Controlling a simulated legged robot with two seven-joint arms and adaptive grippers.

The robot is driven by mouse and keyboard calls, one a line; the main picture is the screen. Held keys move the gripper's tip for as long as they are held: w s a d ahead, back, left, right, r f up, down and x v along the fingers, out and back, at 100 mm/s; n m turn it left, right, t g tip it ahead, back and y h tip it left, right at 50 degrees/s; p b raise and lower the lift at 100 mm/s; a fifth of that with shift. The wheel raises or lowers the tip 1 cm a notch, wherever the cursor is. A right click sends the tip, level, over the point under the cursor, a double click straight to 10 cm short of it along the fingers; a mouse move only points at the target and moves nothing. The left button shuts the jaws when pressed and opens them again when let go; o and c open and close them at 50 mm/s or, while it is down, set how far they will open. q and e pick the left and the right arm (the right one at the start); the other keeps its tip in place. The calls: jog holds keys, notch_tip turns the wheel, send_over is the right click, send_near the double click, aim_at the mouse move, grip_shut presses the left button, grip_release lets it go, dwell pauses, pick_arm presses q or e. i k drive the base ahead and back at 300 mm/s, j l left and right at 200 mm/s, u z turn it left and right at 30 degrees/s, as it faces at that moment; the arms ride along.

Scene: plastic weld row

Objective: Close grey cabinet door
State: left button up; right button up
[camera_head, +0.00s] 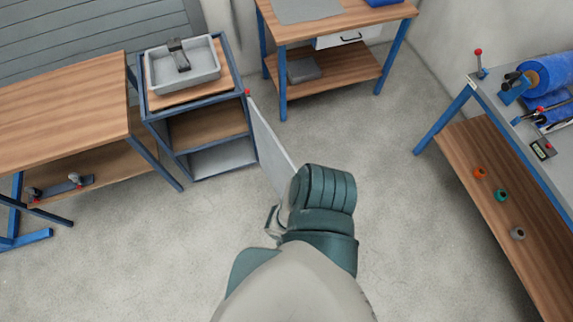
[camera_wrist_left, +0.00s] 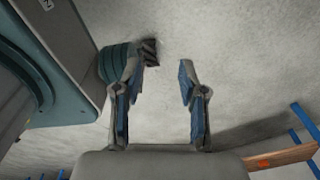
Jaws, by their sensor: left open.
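The grey cabinet door (camera_head: 268,145) stands open in the head view. It reaches from the right side of the blue-framed cabinet (camera_head: 182,150) toward me, leaving the shelves exposed. A teal and grey arm of mine covers the door's near end. A thin dark loop (camera_head: 272,222) shows beside that arm; I cannot tell whether it is a handle or a gripper part. In the left wrist view my left gripper (camera_wrist_left: 166,72) is open and empty, with bare floor beyond its fingers. The door cannot be made out there. My right gripper cannot be made out.
A grey tray (camera_head: 184,80) sits on the cabinet top. A wooden table (camera_head: 60,105) stands left, another (camera_head: 345,22) behind. A workbench (camera_head: 500,110) with blue rolls stands right, small rings on its lower shelf. Grey floor (camera_head: 400,220) is clear between.

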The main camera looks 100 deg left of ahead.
aim_at(278, 167)
jog(key=i+u, duration=0.2)
jog(key=u, duration=0.2)
jog(key=i+u, duration=0.15)
jog(key=u, duration=0.25)
jog(key=i+l+u, duration=0.1)
jog(key=u, duration=0.25)
jog(key=i+l+u, duration=0.2)
jog(key=u, duration=0.2)
jog(key=i+u, duration=0.15)
jog(key=u, duration=0.35)
jog(key=i+u, duration=0.1)
jog(key=u, duration=0.35)
jog(key=i+l+u, duration=0.1)
jog(key=u, duration=0.4)
jog(key=i+l+u, duration=0.1)
jog(key=u, duration=0.4)
jog(key=l+u, duration=0.25)
jog(key=u, duration=0.2)
jog(key=i+l+u, duration=0.15)
jog(key=l+u, duration=0.15)
jog(key=u, duration=0.15)
jog(key=i+l+u, duration=0.15)
jog(key=l+u, duration=0.3)
jog(key=j, duration=0.1)
